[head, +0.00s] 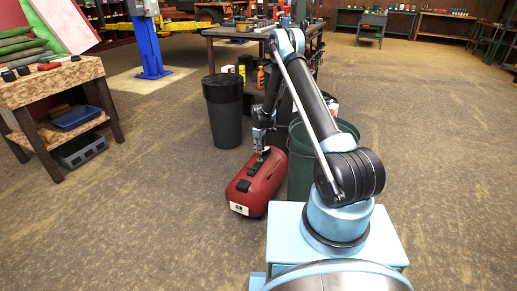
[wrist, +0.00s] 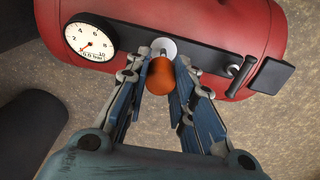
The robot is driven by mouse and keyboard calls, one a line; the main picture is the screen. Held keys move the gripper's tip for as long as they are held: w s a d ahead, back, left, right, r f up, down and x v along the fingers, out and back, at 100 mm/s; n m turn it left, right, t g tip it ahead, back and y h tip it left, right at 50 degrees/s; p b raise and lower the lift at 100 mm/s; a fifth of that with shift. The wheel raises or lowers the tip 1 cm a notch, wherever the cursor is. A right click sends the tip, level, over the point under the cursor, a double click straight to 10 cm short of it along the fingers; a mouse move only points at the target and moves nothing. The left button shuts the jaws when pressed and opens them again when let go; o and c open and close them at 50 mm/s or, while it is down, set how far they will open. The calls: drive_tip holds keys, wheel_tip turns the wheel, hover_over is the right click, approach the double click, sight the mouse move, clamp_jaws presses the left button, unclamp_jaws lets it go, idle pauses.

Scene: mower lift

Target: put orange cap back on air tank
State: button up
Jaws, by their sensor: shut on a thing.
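The red air tank (head: 258,185) lies on the floor in front of my base, and it fills the top of the wrist view (wrist: 195,18). A dark panel on it carries a round gauge (wrist: 90,38), a pale round fitting (wrist: 163,46) and a dark lever (wrist: 243,67). My gripper (wrist: 161,80) is shut on the orange cap (wrist: 160,76), held between its fingertips. The cap is right at the fitting in the picture; I cannot tell whether they touch. In the head view my gripper (head: 262,150) is just above the tank, and the cap is too small to make out.
A black bin (head: 224,110) stands behind the tank, and a green bin (head: 300,160) stands close on its right. A workbench (head: 250,32) is farther back. A wooden table (head: 50,95) stands at the left. The floor left of the tank is clear.

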drive_tip(key=shift+f, duration=2.4)
drive_tip(key=shift+s+f, duration=0.15)
drive_tip(key=shift+f, duration=0.35)
drive_tip(key=o, duration=0.5)
drive_tip(key=shift+o, duration=0.2)
drive_tip(key=shift+s+r, duration=0.15)
drive_tip(key=shift+r, duration=2.6)
drive_tip(key=shift+s+r, duration=0.1)
drive_tip(key=shift+r, duration=2.65)
